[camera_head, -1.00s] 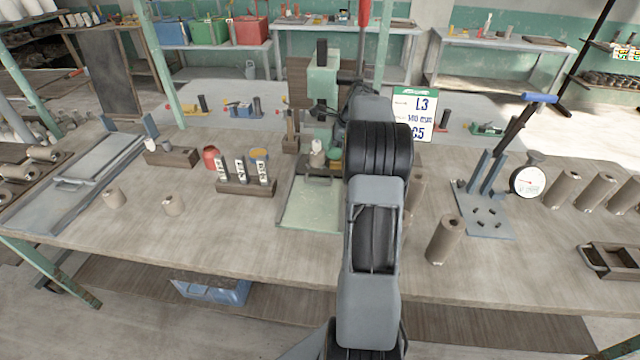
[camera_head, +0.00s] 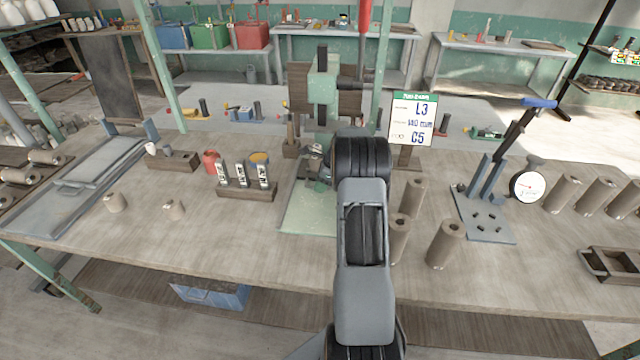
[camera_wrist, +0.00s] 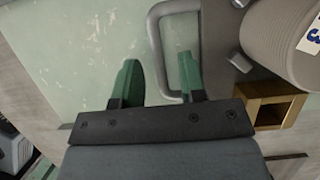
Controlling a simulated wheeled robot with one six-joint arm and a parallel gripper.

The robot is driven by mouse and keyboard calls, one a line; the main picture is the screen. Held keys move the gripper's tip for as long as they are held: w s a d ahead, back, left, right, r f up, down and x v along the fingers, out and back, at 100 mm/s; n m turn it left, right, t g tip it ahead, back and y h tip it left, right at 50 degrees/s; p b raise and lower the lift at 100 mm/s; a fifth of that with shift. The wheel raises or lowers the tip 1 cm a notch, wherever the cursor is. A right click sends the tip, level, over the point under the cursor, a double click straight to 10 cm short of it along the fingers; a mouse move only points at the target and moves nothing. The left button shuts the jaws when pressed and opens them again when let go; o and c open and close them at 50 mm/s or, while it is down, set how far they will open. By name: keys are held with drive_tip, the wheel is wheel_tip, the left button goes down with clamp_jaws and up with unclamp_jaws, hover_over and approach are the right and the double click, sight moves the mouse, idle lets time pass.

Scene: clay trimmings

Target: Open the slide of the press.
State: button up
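The green press (camera_head: 322,88) stands at the middle of the bench, with a pale green base plate (camera_head: 308,212) in front. My gripper (camera_head: 312,172) is low at the front of the press, and my arm hides part of it. In the wrist view, a grey U-shaped handle (camera_wrist: 155,45), which looks like the slide's, lies over the pale green plate. My gripper's green fingers (camera_wrist: 158,80) are apart, on either side of the handle's bar. Gaps show between bar and fingers. The slide's body is mostly hidden, so I cannot tell its position.
A labelled rounded thing (camera_wrist: 285,45) and a small wooden box (camera_wrist: 272,105) are close at the right in the wrist view. A sign (camera_head: 413,120) stands right of the press. Clay cylinders (camera_head: 446,243) stand to the right; a wooden block with labelled pieces (camera_head: 246,191) is left.

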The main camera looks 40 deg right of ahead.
drive_tip(key=shift+a+f, duration=0.1)
drive_tip(key=shift+f, duration=0.15)
drive_tip(key=shift+c, duration=0.2)
clamp_jaws()
idle(0.3)
